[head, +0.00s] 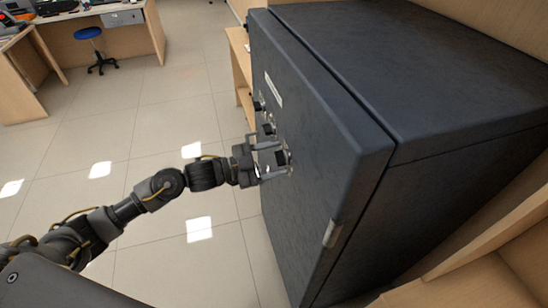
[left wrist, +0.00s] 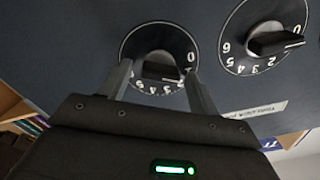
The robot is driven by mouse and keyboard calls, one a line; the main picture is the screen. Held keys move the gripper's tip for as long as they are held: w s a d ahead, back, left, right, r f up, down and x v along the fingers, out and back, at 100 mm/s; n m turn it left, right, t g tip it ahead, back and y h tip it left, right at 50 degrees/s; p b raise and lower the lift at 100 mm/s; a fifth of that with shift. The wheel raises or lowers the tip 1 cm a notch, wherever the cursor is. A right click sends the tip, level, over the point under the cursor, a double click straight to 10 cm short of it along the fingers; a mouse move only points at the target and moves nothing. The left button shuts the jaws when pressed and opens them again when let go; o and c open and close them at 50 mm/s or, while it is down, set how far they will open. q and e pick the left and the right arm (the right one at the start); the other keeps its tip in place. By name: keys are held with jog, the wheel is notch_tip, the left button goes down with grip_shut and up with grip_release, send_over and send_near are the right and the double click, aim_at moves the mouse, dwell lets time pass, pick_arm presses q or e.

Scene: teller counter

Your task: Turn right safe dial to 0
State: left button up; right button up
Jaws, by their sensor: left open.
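The dark grey safe (head: 315,140) stands at right in the head view, its door facing left. Its right dial (head: 283,157) is the nearest of the dials on the door. My left gripper (head: 272,160) is at this dial, open. In the left wrist view the right dial (left wrist: 152,43) has a black knob (left wrist: 160,68) between the two fingertips (left wrist: 158,74), with white numbers around it. The 0 sits at the dial's right side in that picture. The knob's exact setting and finger contact are unclear. My right gripper is out of view.
Another dial (left wrist: 265,40) lies beside it in the wrist view, its pointer near the 1. A white label (head: 273,90) and a silver fitting (head: 331,233) are on the door. A wooden cabinet (head: 495,255) flanks the safe. Tiled floor (head: 130,130) at left is clear.

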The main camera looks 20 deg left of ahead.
pick_arm(q)
jog(key=c, duration=1)
jog(key=shift+r+n+p, duration=0.2)
jog(key=shift+n+p, duration=1.1)
jog(key=shift+p, duration=0.3)
jog(key=shift+w+f+n+p, duration=0.1)
jog(key=shift+f+n+p, duration=0.1)
jog(key=shift+n+p, duration=1.3)
jog(key=shift+n, duration=0.3)
jog(key=o, duration=1)
